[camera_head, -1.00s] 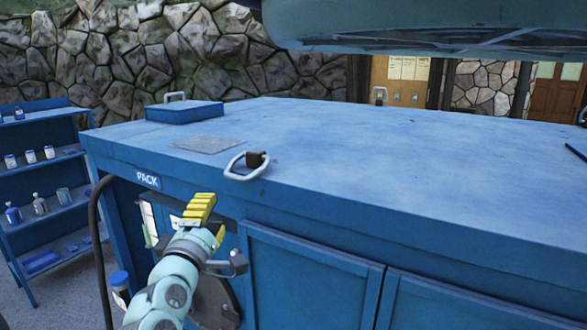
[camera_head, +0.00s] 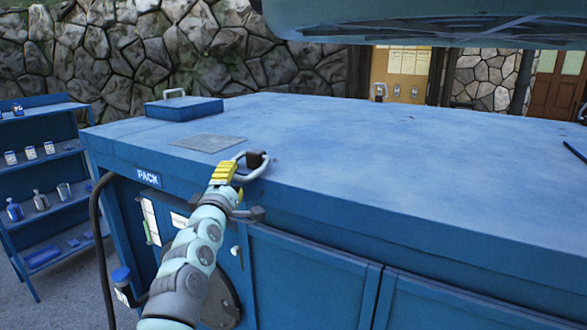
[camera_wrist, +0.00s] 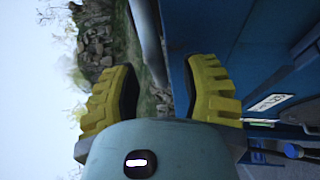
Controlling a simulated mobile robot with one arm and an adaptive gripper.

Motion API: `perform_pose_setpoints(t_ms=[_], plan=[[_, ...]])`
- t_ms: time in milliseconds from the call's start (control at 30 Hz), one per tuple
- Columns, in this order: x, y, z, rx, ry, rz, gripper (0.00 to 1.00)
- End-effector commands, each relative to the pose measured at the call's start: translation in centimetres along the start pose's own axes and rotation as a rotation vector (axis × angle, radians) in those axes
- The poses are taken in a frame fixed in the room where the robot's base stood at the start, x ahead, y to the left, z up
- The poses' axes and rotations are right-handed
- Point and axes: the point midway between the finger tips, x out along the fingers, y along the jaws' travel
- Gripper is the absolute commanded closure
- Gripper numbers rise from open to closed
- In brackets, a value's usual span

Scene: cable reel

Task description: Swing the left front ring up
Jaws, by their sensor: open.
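In the wrist view, the fingers of my gripper (camera_wrist: 160,85) are spread apart. A grey bar (camera_wrist: 148,40), apparently part of the ring, shows in the gap between them. I cannot tell whether either finger touches it.
The blue bench top (camera_head: 380,170) is mostly clear. A blue lidded box (camera_head: 184,109) with a handle and a flat grey plate (camera_head: 208,143) lie behind the ring. Cabinet doors (camera_head: 310,275) are below the edge. A shelf of bottles (camera_head: 45,200) stands at the left.

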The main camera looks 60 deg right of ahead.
Motion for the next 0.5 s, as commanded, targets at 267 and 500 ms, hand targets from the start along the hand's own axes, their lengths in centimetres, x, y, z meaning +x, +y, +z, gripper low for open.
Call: perform_pose_setpoints(t_ms=[267,500], plan=[[1.38,-0.03,0.17,-0.002,-0.002,0.000,0.56],[1.42,0.02,0.13,-0.002,-0.001,0.001,0.56]])
